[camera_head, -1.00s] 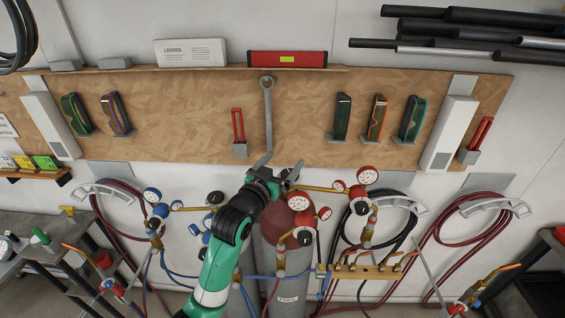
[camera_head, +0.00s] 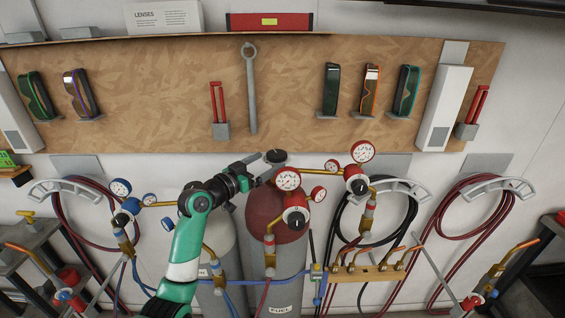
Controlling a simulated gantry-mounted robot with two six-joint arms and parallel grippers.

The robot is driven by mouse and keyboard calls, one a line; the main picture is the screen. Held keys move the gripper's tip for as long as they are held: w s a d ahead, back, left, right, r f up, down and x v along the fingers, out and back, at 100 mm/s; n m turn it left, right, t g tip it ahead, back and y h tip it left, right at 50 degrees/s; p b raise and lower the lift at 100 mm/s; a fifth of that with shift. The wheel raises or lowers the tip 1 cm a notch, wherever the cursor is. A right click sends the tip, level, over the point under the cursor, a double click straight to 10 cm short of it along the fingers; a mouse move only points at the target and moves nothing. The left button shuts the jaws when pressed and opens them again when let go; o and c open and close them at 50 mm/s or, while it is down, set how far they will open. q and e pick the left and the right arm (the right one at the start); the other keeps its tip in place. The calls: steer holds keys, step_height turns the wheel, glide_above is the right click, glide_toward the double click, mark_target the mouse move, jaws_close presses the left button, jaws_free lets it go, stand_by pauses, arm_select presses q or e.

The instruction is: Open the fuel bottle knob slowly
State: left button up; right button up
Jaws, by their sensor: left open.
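The fuel bottle (camera_head: 289,262) is a grey cylinder with a dark red shoulder and a label reading FUEL near the bottom. Its black knob (camera_head: 275,157) is on top, behind the red-rimmed gauges. My left gripper (camera_head: 268,168) comes in from the left, with its fingertips at the knob. The gripper is open; whether the fingers touch the knob cannot be told. A second, paler bottle (camera_head: 216,238) stands to the left, partly hidden by my green and black arm. My right gripper is not in view.
Red-rimmed gauges (camera_head: 288,180) and a regulator sit close in front of the fuel bottle's top. Blue gauges (camera_head: 121,187) are at left. A wrench (camera_head: 250,95) hangs on the board above. Hoses hang on wall hooks at both sides, and torches (camera_head: 368,258) stand at right.

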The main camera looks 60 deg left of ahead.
mark_target(282, 153)
arm_select(q)
steer(key=x, duration=0.7)
steer(key=shift+w+a+b, duration=0.1)
steer(key=shift+w+b, duration=0.25)
steer(key=c, duration=1.3)
steer(key=shift+o, duration=0.2)
steer(key=p, duration=0.1)
steer(key=n+y+p, duration=0.1)
steer(key=p, duration=0.1)
steer(key=shift+a+r+g+y+p, duration=0.1)
steer(key=shift+r+g+y+p, duration=0.1)
steer(key=shift+g+y+p, duration=0.15)
steer(key=shift+s+f+n+g+y, duration=0.1)
steer(key=shift+n+g+y, duration=0.15)
steer(key=shift+n, duration=0.05)
steer(key=shift+a+f, duration=0.1)
